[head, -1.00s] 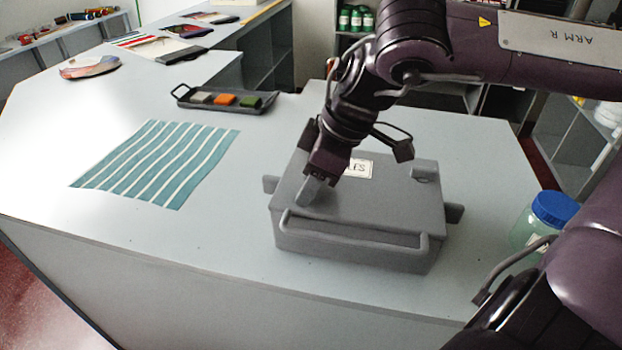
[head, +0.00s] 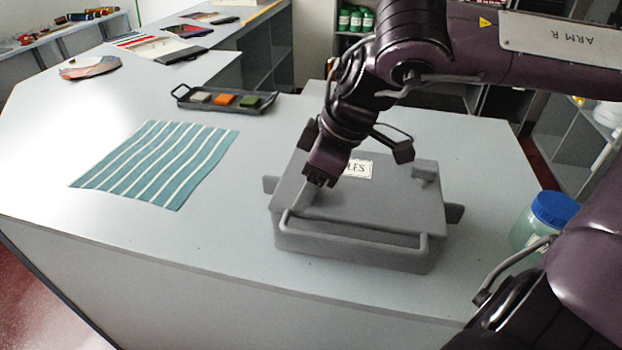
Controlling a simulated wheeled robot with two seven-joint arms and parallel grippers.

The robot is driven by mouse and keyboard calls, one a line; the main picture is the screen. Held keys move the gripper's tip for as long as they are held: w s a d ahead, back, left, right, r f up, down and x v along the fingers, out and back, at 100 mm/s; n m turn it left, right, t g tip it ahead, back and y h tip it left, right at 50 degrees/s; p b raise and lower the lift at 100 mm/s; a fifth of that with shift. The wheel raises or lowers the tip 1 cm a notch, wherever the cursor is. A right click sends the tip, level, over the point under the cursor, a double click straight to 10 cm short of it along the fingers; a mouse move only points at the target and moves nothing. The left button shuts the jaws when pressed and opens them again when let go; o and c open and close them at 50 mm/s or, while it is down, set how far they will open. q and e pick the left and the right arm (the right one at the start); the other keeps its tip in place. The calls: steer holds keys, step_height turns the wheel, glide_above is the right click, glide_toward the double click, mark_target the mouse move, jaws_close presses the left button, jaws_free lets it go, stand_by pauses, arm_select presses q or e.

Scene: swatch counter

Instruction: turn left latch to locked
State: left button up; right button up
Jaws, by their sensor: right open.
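A grey case (head: 385,212) with a lid and a front bar handle sits on the counter. My right gripper (head: 311,190) points down at the left part of the lid, close to or touching it. It is open, with the fingers around the place of the left latch. The fingers hide that latch, so I cannot tell how it is turned. A small grey latch (head: 425,173) shows at the right rear of the lid. A white label (head: 358,168), partly hidden by my gripper, lies on the lid. My left gripper is not in view.
A teal striped swatch (head: 157,162) lies left of the case. A dark tray (head: 268,105) with several coloured blocks is behind it. A jar with a blue lid (head: 554,208) stands to the right. The counter (head: 215,235) is clear between swatch and case.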

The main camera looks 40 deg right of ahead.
mark_target(329, 201)
steer(key=v, duration=0.8)
steer(key=shift+f, duration=0.1)
